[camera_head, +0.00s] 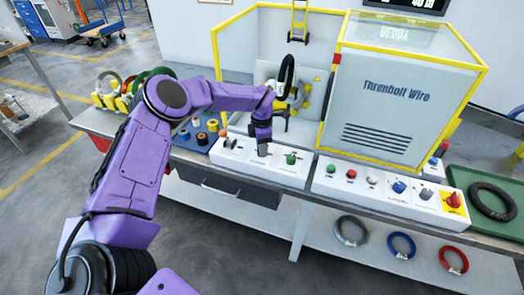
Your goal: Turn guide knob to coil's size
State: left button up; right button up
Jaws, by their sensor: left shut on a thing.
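My left gripper (263,148) points down onto the left white control panel (245,162) and is shut on a knob. The knob is mostly hidden by the fingers, so its pointer and setting cannot be read. A green knob (291,158) on the same panel is to the right of the gripper. A black coil (287,70) stands upright in the open bay of the wrapping machine, behind and above the gripper. My right gripper is out of view.
A second white panel (385,193) carries several buttons and knobs and a red switch (453,201) on yellow. The yellow-framed machine housing (390,105) stands behind it. A green tray (461,180) with a dark coil (493,201) is at right. Coloured spools (200,138) sit left of the panel.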

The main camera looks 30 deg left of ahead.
pick_arm(q)
jog(key=n+b, duration=0.4)
jog(key=shift+f+n, duration=0.2)
jog(key=shift+n, duration=0.1)
jog(key=n+b, duration=0.3)
jog(key=n, duration=0.1)
jog(key=shift+n+b, duration=0.3)
jog(key=n+b, duration=0.4)
jog(key=n, duration=0.1)
jog(key=shift+r+n+b, duration=0.2)
jog(key=shift+n+b, duration=1.5)
jog(key=shift+n, duration=0.7)
jog(key=o, duration=1)
jog(key=shift+o, duration=0.2)
